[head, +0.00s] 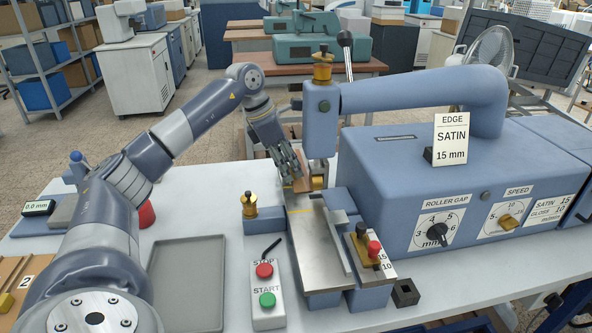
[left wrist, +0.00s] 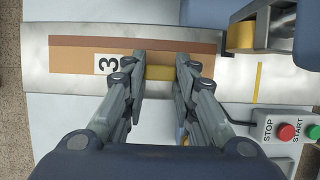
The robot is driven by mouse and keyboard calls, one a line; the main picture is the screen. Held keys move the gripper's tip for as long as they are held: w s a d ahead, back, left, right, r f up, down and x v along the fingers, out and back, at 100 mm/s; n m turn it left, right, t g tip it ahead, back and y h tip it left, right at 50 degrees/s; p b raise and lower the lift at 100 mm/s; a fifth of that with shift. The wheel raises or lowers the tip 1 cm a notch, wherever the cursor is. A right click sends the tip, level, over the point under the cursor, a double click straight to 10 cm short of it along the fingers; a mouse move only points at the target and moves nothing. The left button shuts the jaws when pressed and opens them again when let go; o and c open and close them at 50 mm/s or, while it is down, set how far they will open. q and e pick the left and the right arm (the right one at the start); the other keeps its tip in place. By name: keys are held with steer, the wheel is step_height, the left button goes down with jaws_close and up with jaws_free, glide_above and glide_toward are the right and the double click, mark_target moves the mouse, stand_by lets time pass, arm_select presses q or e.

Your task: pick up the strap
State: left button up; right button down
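The strap (left wrist: 205,60) is a tan strip with a dark brown edge and a white label reading 3. It lies along a metal plate in the left wrist view, with a gold tab (left wrist: 160,73) at its middle. My left gripper (left wrist: 161,72) has its fingers on both sides of the tab, with no clear gap showing. In the head view, my left gripper (head: 298,178) is low at the far end of the machine's metal bed (head: 316,245) and hides much of the strap (head: 303,185). My right gripper is not in view.
A gold-knobbed post (head: 250,205), a STOP/START box (head: 266,292) and an empty grey tray (head: 188,280) are nearer. A board labelled 2 (head: 15,280) lies at left.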

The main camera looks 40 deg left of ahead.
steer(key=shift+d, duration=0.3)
